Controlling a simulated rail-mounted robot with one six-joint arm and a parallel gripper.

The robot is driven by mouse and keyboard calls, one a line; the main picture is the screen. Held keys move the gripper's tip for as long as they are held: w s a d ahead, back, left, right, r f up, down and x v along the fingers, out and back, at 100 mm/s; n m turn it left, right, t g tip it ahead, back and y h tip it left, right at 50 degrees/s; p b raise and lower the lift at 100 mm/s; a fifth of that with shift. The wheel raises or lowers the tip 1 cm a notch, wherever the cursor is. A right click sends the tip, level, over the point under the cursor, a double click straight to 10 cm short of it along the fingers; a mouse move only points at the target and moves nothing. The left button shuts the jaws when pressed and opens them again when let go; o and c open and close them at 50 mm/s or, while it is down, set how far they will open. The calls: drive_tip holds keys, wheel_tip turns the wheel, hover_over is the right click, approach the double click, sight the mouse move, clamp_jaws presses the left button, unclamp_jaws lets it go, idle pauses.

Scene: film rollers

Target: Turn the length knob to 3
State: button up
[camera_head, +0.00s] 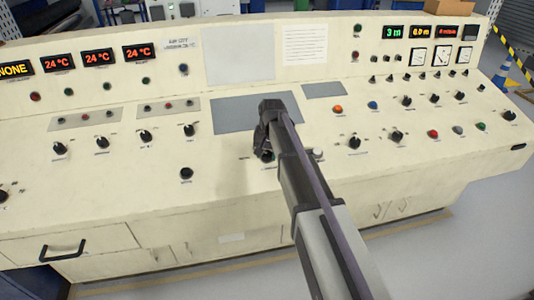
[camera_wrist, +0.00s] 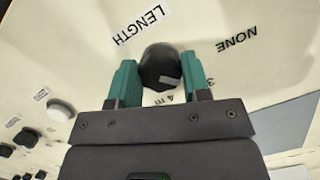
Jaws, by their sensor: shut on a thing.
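The black length knob (camera_wrist: 160,67) shows in the wrist view, close to the panel face, with a grey mark on its lower side. A "LENGTH" label (camera_wrist: 140,26) is printed beside it, and "NONE", "3" and "4 m" marks stand around it. My gripper (camera_wrist: 158,80) has its teal fingers on both sides of the knob, shut on it. In the head view my gripper (camera_head: 266,152) is over the middle of the console's sloping panel, and the arm hides most of the knob. A display (camera_head: 393,32) at the upper right reads "3 m" in green.
The cream console (camera_head: 240,190) carries several other knobs and buttons on both sides of my arm. A white button (camera_wrist: 61,110) and several black knobs (camera_wrist: 26,137) are left of the gripper in the wrist view. Red temperature displays (camera_head: 98,57) are at the upper left.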

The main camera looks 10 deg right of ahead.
drive_tip(key=shift+m+y, duration=0.3)
drive_tip(key=shift+m, duration=1.3)
drive_tip(key=o, duration=0.9)
drive_tip(key=shift+r, duration=0.1)
drive_tip(key=r+p, duration=0.3)
drive_tip(key=d+r+p, duration=0.1)
drive_tip(key=r+p, duration=0.6)
drive_tip(key=shift+s+d+r+p, duration=0.25)
drive_tip(key=shift+s+d+p, duration=0.05)
